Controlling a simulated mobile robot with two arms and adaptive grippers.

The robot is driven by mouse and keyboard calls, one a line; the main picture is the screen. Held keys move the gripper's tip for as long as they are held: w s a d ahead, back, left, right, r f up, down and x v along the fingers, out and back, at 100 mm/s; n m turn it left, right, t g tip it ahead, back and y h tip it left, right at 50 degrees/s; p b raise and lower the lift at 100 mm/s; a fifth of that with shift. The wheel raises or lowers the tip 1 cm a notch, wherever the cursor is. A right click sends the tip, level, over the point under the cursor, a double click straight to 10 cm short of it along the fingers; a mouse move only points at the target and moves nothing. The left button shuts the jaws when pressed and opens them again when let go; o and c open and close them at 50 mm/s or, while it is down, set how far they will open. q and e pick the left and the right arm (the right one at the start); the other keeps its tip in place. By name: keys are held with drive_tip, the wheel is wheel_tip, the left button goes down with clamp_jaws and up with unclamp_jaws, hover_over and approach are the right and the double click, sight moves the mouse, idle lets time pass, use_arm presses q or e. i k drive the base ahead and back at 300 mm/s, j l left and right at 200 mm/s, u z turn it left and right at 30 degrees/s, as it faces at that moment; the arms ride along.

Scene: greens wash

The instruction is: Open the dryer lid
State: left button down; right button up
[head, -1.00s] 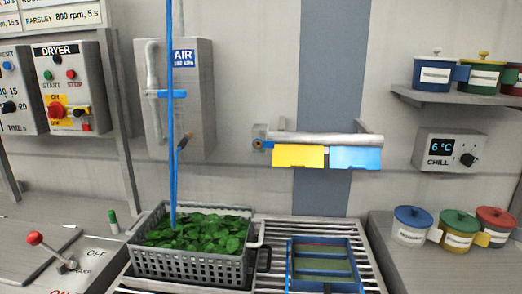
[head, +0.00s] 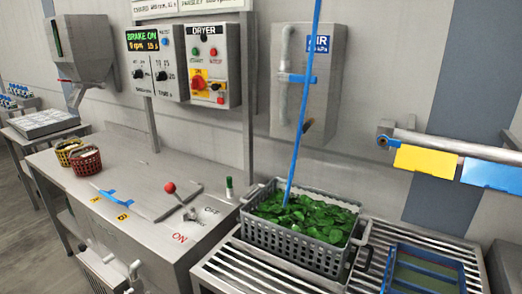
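The dryer is the steel cabinet (head: 165,262) on the left, with a flat top. A lid panel (head: 145,206) seems to lie flat and shut in that top, with a blue handle or latch (head: 122,198) beside the yellow A and B labels. Its outline is hard to make out. A lever with a red knob (head: 169,187) stands on the top right of the lid, near the ON and OFF markings. The dryer control box (head: 209,65) is on the wall frame above. Neither of my grippers is in view.
A red basket (head: 86,161) and a yellow basket (head: 68,151) stand on the cabinet's back left. A grey crate of greens (head: 305,227) sits on the slatted rack at right, beside a blue divided tray (head: 424,270). A small green-capped bottle (head: 229,188) stands near the lever.

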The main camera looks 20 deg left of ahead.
sight(138, 186)
drive_tip(key=u, duration=1.8)
